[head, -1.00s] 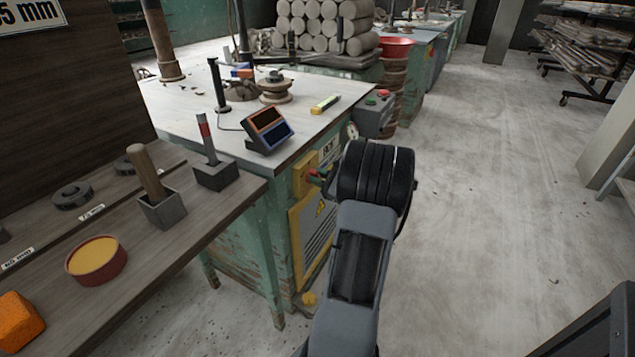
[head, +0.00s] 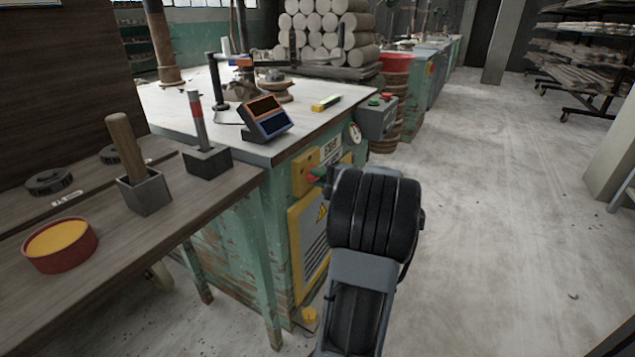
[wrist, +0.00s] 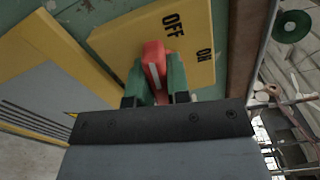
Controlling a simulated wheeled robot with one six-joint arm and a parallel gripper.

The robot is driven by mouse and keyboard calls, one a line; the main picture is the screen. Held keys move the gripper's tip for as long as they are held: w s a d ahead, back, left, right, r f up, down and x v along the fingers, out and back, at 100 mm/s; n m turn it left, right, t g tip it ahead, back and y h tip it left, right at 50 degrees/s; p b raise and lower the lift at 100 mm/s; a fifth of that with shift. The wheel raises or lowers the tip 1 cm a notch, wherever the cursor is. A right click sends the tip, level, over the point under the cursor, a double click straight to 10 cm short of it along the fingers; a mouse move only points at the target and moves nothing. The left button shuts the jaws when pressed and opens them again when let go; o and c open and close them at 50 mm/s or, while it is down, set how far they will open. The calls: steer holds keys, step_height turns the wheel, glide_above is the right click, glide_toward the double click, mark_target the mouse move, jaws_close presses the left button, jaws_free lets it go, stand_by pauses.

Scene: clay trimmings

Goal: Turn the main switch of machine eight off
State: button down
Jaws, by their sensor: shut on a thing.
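The red main switch handle (wrist: 153,66) shows in the wrist view, with a white stripe on it. It sits on a yellow plate (wrist: 195,65) printed OFF and ON. My gripper (wrist: 155,88) has its two green fingers on either side of the handle, shut on it. The handle's upper end lies left of both words; I cannot tell which it points to. In the head view my gripper (head: 321,175) is at the yellow switch plate (head: 300,178) on the green machine's front (head: 262,225). My wrist partly hides the plate. A white label (head: 331,149) above is too small to read surely.
A grey box with red and green buttons (head: 378,115) and a gauge (head: 354,133) sit near my wrist. A yellow warning panel (head: 309,235) is below the switch. A wooden bench (head: 95,235) with tools stands at left. The floor (head: 500,200) at right is clear.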

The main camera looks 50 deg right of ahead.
steer(key=shift+f+n, duration=0.15)
steer(key=shift+n, duration=0.95)
steer(key=c, duration=1.1)
jaws_free()
steer(key=shift+p+v, duration=1.95)
steer(key=shift+v, duration=5)
steer(key=shift+a, duration=0.1)
